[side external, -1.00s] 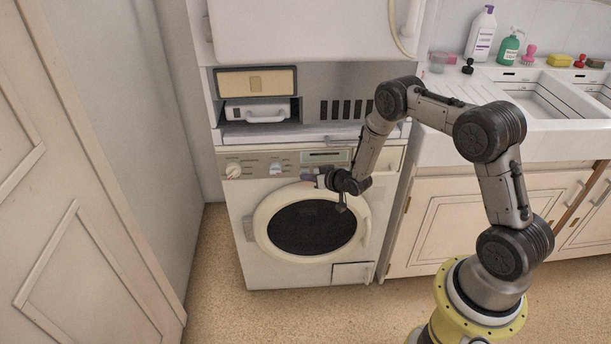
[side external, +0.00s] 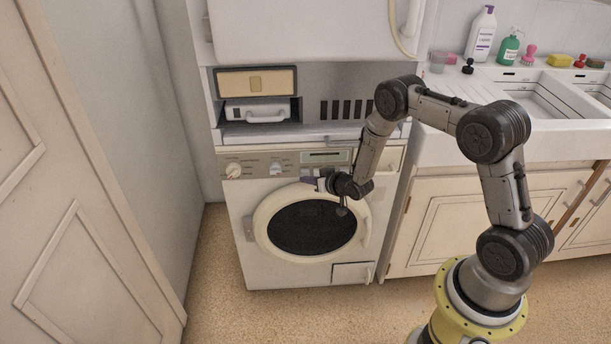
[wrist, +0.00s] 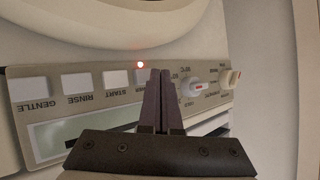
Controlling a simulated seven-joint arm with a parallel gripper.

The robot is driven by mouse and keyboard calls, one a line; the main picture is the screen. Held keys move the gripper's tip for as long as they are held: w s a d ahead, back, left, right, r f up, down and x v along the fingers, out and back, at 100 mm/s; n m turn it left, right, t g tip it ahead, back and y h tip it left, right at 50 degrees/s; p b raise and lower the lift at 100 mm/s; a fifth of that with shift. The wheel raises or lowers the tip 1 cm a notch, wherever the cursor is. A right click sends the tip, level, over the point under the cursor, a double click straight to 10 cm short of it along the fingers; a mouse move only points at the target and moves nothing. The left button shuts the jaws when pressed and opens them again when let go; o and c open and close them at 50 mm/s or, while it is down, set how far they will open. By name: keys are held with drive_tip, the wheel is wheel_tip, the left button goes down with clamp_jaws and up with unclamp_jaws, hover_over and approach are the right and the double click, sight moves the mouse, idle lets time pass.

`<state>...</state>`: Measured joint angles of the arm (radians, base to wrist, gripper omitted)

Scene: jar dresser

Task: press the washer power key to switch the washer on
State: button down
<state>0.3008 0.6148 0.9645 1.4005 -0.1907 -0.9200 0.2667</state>
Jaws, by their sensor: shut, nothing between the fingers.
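The washer (side external: 250,258) stands under a shelf unit in the side external view, its round door shut. Its control panel (side external: 253,160) runs across the top front. In the wrist view the panel is upside down, with keys labelled GENTLE, RINSE and START. One more key (wrist: 139,78), beside START, is partly hidden by my fingers, and its label is barely readable; I take it for the power key. A small red light (wrist: 140,64) glows by that key. My gripper (wrist: 159,72) is shut and empty, its tips at this key's edge. I cannot tell whether they touch it. It also shows in the side external view (side external: 319,181).
Two white knobs (wrist: 197,87) (wrist: 232,78) lie right of my fingers in the wrist view. A shelf with a drawer (side external: 257,82) is above the washer. A sink counter (side external: 500,120) with bottles stands at right. The floor in front is clear.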

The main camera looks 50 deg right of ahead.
drive_tip(key=s+a, duration=0.3)
drive_tip(key=shift+s+a, duration=0.2)
drive_tip(key=shift+s, duration=0.05)
